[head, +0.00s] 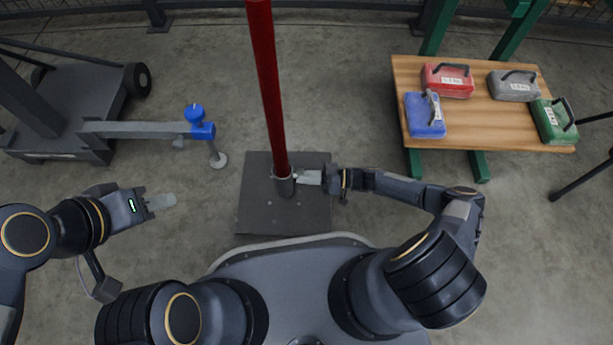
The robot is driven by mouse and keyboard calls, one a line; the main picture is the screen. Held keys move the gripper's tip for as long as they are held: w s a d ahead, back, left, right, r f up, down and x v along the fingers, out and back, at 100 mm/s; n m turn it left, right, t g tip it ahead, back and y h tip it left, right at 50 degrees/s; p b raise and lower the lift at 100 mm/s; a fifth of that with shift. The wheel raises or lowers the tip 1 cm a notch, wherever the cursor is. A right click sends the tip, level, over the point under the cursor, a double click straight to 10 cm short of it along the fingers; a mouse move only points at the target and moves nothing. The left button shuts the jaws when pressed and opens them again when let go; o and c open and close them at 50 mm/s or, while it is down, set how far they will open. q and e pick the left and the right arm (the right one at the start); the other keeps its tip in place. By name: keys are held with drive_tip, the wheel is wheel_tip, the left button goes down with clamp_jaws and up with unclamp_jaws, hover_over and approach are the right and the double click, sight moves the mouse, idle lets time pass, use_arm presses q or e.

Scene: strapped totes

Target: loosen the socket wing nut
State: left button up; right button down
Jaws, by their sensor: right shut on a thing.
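A red pole (267,85) stands in a short grey socket (284,186) on a dark square base plate (258,215). My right gripper (300,178) reaches in from the right at the socket's right side, just above the plate. Its fingers are shut at the socket, where the wing nut would be; the nut itself is hidden or too small to make out. My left gripper (168,201) is over bare floor to the left of the plate, apart from everything. Its fingers look close together, but the gap between them is unclear.
A wooden-topped table (480,120) with red (447,80), blue (424,116), grey (513,86) and green (553,121) cases stands at the upper right. A wheeled cart (62,105) with a blue-clamped bar (140,130) stands at the left. Floor is clear between.

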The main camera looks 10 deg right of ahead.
drive_tip(key=n, duration=1.2)
drive_tip(key=shift+w+d+n, duration=0.15)
drive_tip(key=shift+w+n, duration=0.1)
drive_tip(key=shift+n, duration=0.15)
idle(0.3)
drive_tip(key=c, duration=1.6)
unclamp_jaws()
drive_tip(key=shift+o, duration=0.2)
drive_tip(key=s+d, duration=0.1)
drive_tip(key=d, duration=0.6)
drive_tip(key=shift+s+d+p, duration=0.25)
drive_tip(key=shift+d+p, duration=0.05)
drive_tip(key=shift+p, duration=0.15)
